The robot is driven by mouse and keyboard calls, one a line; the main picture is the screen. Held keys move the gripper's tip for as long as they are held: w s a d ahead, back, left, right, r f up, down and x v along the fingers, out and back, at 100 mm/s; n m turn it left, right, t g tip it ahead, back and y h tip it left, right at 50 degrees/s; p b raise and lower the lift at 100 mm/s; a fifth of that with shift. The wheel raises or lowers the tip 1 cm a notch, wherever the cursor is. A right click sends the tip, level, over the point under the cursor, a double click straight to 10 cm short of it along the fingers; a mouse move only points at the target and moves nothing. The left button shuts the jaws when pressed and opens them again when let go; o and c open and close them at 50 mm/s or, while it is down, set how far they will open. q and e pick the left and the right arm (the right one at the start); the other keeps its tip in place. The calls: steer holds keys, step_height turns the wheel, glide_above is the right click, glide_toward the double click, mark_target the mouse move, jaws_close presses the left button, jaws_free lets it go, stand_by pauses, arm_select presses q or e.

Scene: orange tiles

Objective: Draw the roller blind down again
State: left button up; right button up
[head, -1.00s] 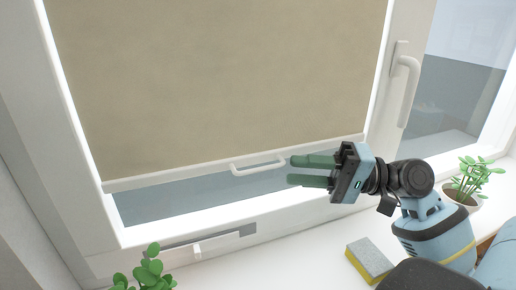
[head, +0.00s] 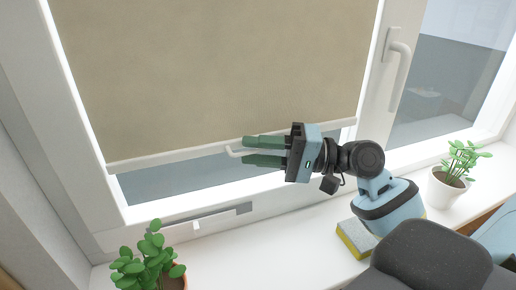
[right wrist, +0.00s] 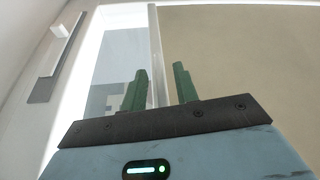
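The beige roller blind (head: 205,70) hangs over most of the window pane, and a strip of glass shows below its pale bottom bar (head: 165,158). Its small white pull handle (head: 233,153) shows only at its left end; my right gripper (head: 245,150) hides the rest. The right gripper points left, its green fingers apart, one above and one below the handle in the head view. In the right wrist view, the fingers (right wrist: 160,80) stand on either side of the bar, with a gap between them. I cannot tell whether they touch the handle. My left gripper is not in view.
A window handle (head: 400,75) is on the frame at right. On the white sill (head: 265,262) stand a leafy plant (head: 150,262) at front left, a potted plant (head: 452,180) at right and a grey-and-yellow sponge (head: 357,238) under my right arm.

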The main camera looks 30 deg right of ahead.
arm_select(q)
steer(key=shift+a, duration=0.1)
arm_select(e)
steer(key=shift+w+a, duration=0.15)
steer(key=shift+a, duration=0.05)
jaws_close()
